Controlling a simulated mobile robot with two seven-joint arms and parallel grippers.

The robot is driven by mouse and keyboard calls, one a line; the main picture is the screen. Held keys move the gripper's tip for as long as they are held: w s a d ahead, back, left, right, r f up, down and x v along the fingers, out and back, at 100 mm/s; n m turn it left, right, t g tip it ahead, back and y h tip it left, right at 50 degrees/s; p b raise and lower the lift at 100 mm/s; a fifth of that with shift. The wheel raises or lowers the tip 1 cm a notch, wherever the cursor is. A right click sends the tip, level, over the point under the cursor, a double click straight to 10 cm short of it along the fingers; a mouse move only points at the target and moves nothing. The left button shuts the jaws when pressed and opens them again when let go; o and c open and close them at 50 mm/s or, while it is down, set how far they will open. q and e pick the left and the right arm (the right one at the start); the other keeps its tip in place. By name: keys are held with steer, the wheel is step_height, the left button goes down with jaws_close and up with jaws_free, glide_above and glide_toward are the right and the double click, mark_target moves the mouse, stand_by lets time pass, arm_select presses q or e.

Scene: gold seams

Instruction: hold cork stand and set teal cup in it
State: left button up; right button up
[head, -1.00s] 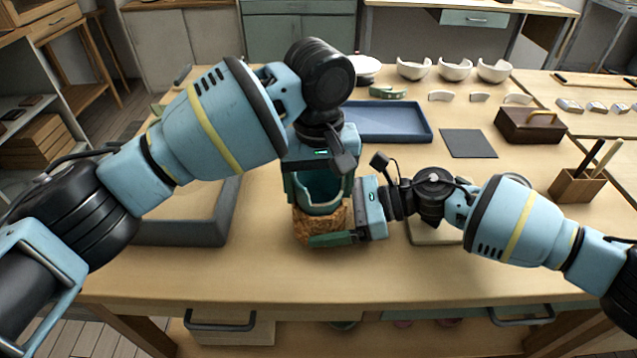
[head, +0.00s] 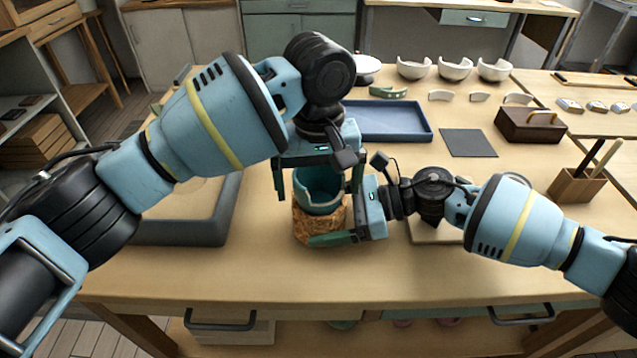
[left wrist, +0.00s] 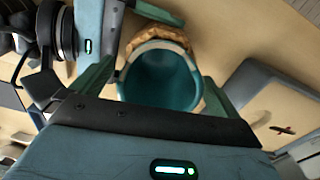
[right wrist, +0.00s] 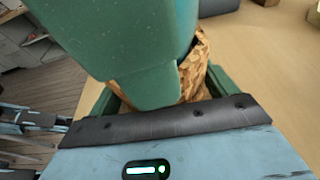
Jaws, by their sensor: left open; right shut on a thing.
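The teal cup (head: 319,188) sits upright in the cork stand (head: 318,228) on the table, its rim chipped or uneven. In the left wrist view the cup (left wrist: 160,78) opens toward the camera, with the cork rim (left wrist: 165,33) showing around it. My left gripper (head: 318,195) is open, its fingers apart on either side of the cup without gripping it. My right gripper (head: 335,238) is shut on the cork stand low down, from the right. In the right wrist view the cork (right wrist: 196,68) shows between the fingers, partly hidden by a green left finger.
A blue tray (head: 425,134) lies behind the stand and a grey-rimmed tray (head: 190,235) stands to the left. A dark mat (head: 467,143), a wooden box (head: 528,126) and a tool holder (head: 577,187) are to the right. The table's front strip is clear.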

arm_select(q)
steer(key=shift+r, duration=2.7)
arm_select(e)
steer(key=o, duration=0.6)
steer(key=v, duration=1.2)
